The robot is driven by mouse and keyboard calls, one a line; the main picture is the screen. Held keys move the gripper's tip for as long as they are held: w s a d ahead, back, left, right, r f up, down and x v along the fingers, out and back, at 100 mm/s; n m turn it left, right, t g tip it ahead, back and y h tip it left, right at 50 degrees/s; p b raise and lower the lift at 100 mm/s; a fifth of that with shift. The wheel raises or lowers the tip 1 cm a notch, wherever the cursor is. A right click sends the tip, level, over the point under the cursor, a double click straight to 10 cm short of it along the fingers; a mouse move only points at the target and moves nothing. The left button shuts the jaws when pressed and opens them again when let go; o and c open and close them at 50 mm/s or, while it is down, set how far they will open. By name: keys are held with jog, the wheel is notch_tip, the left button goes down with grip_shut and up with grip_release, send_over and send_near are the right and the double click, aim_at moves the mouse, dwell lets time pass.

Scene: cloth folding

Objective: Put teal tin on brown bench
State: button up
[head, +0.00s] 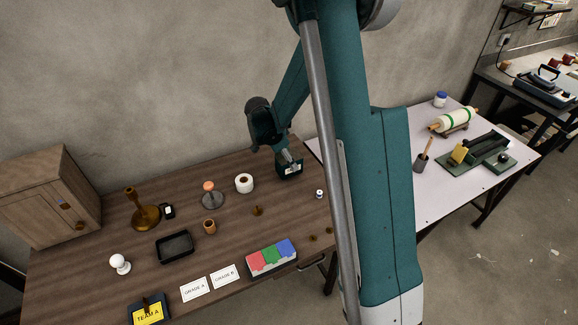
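A dark teal tin (282,174) with a pale label stands at the back right of the brown bench (110,285). It looks to be resting on the bench top, though its lower edge is small and dark. My gripper (290,160) points down at the tin from above, with its fingertips at the tin's top. The fingers overlap the tin in this view. I cannot tell whether they are closed on it or apart.
Nearby on the brown bench are a white tape roll (244,183), a stamp with an orange knob (210,196) and a black tray (174,247). A tricolour box (271,257) lies near the front. A white table (395,205) stands to the right, partly behind my arm.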

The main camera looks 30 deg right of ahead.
jog(key=shift+f, duration=1.5)
jog(key=shift+f, duration=0.15)
jog(key=o, duration=1)
jog(key=shift+o, duration=0.2)
jog(key=shift+r, duration=0.2)
jog(key=shift+p+v, duration=0.45)
jog(key=shift+v, duration=5.55)
